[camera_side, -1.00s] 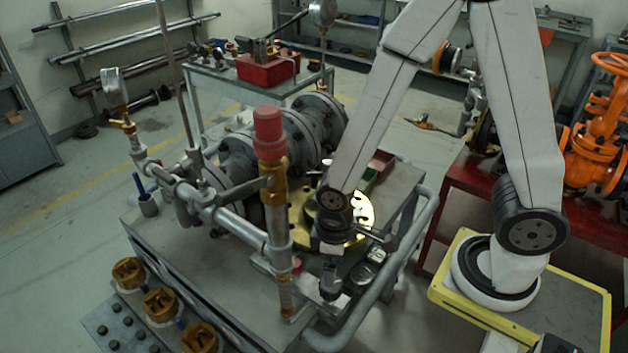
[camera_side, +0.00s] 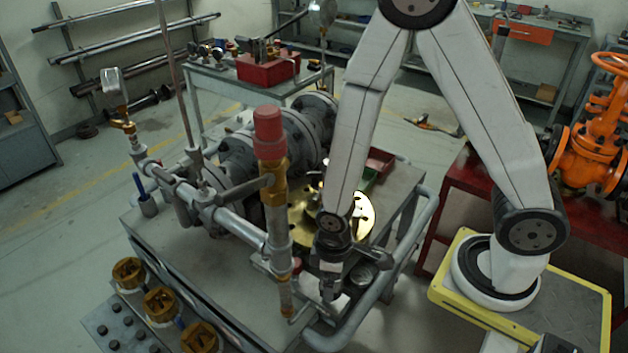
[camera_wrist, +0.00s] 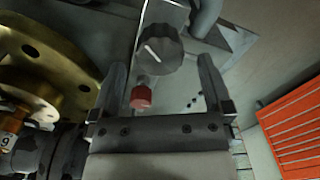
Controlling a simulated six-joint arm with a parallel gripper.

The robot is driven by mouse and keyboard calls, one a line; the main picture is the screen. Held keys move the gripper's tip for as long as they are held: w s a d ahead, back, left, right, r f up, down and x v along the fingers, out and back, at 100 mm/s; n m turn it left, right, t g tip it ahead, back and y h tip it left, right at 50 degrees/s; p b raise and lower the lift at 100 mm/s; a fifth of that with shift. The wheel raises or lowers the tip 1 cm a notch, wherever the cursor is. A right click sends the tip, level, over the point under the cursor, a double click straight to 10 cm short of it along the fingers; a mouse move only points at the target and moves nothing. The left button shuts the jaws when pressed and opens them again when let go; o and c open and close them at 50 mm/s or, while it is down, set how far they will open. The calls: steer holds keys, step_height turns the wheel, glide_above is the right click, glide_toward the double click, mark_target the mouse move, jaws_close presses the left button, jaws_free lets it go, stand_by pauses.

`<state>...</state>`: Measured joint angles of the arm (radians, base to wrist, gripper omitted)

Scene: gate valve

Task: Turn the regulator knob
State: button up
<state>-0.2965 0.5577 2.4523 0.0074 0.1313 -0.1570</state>
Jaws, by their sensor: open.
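A dark grey ribbed knob (camera_wrist: 160,50) with a white pointer line shows in the wrist view on a light grey body. It lies ahead of my gripper (camera_wrist: 161,68), roughly between the two fingertips. The fingers are spread wide, with nothing clamped between them. A small red knob (camera_wrist: 141,97) sits nearer, between the fingers. In the side view my gripper (camera_side: 331,290) points down over the cart's near right corner, right of the upright pipe.
A brass flange (camera_wrist: 45,80) lies close on the left in the wrist view. In the side view, a red-capped brass fitting (camera_side: 268,130) tops the upright pipe left of my gripper. The cart's tubular rail (camera_side: 408,262) runs along its right side.

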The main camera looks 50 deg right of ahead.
steer(key=shift+f, duration=1.5)
steer(key=c, duration=1.2)
